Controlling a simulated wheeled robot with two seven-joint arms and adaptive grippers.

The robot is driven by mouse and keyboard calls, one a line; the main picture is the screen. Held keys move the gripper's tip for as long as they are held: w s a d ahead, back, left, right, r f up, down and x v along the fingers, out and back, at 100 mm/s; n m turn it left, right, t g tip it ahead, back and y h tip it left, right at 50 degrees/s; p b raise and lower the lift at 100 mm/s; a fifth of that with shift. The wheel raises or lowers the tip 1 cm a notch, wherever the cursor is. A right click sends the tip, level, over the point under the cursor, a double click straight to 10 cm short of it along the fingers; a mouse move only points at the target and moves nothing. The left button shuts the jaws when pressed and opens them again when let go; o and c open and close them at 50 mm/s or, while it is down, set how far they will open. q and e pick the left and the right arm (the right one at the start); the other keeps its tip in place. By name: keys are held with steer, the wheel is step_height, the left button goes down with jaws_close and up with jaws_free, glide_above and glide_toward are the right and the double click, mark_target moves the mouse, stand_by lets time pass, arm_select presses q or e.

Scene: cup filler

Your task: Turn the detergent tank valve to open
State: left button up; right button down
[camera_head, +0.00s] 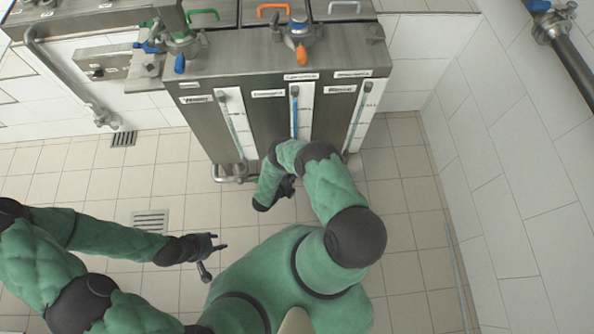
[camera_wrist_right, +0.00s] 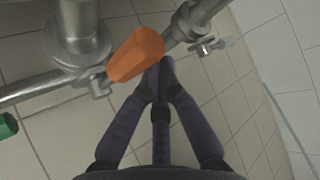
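The steel tank unit (camera_head: 262,80) stands at the top centre of the head view, with three labelled fronts and level gauges; the small labels are hard to read. In the right wrist view an orange valve handle (camera_wrist_right: 135,56) sits on grey piping, tilted, with its end just left of my right fingertips. My right gripper (camera_wrist_right: 161,66) has its fingertips drawn together beside the handle, not around it; whether they touch is unclear. In the head view my right arm covers the lower tank front. My left gripper (camera_head: 215,262) is open and empty above the floor.
A green handle (camera_wrist_right: 7,126) shows at the left edge of the right wrist view. Horizontal pipes (camera_wrist_right: 45,92) run beside the orange handle. A blue-and-orange valve (camera_head: 299,42) sits on the tank top. A white tiled wall (camera_head: 515,170) stands at right. Tiled floor is free between.

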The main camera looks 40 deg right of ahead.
steer(key=shift+w+a+r, duration=0.2)
steer(key=shift+w+a, duration=0.15)
steer(key=shift+a, duration=0.15)
steer(key=shift+w+a+r, duration=0.15)
steer(key=shift+w+a, duration=0.2)
steer(key=shift+a, duration=0.1)
steer(key=shift+w+a, duration=0.1)
steer(key=shift+w, duration=0.05)
